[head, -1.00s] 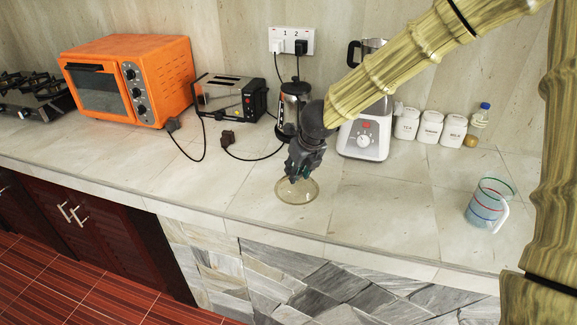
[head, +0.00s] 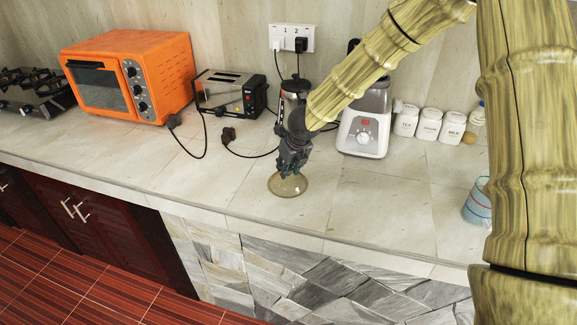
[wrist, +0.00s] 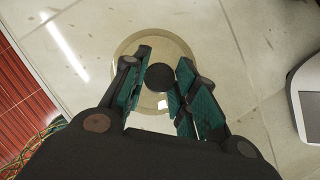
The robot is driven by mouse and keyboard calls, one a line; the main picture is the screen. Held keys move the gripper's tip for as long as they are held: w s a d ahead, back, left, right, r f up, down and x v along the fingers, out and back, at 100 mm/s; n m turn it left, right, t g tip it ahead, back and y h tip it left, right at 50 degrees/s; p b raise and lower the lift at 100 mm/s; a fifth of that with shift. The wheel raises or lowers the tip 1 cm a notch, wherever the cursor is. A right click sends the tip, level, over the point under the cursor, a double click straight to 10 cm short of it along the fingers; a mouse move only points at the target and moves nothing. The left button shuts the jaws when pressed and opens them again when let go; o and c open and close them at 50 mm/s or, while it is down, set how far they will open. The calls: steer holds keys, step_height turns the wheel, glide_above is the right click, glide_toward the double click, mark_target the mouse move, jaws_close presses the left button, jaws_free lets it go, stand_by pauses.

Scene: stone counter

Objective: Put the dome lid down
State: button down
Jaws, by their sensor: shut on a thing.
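The dome lid (head: 288,187) is a clear round glass lid with a pale rim and a dark knob. It appears at or just above the counter, near its front edge; the head view does not show clearly whether it touches. In the wrist view the lid (wrist: 183,48) lies below my fingers, with its dark knob (wrist: 159,77) between them. My gripper (head: 290,172) points down over the lid and is shut on the knob. The fingertips (wrist: 158,85) show on both sides of the knob in the wrist view.
An orange toaster oven (head: 165,75), a toaster (head: 228,92) with a trailing cord, and a blender base (head: 364,134) stand behind. White canisters (head: 429,124) and a measuring cup (head: 477,205) are at right. The counter (head: 385,215) around the lid is clear.

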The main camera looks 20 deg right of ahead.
steer(key=c, duration=1.1)
jaws_free()
steer(key=v, duration=1.2)
steer(key=shift+r+b, duration=0.1)
steer(key=shift+b, duration=0.2)
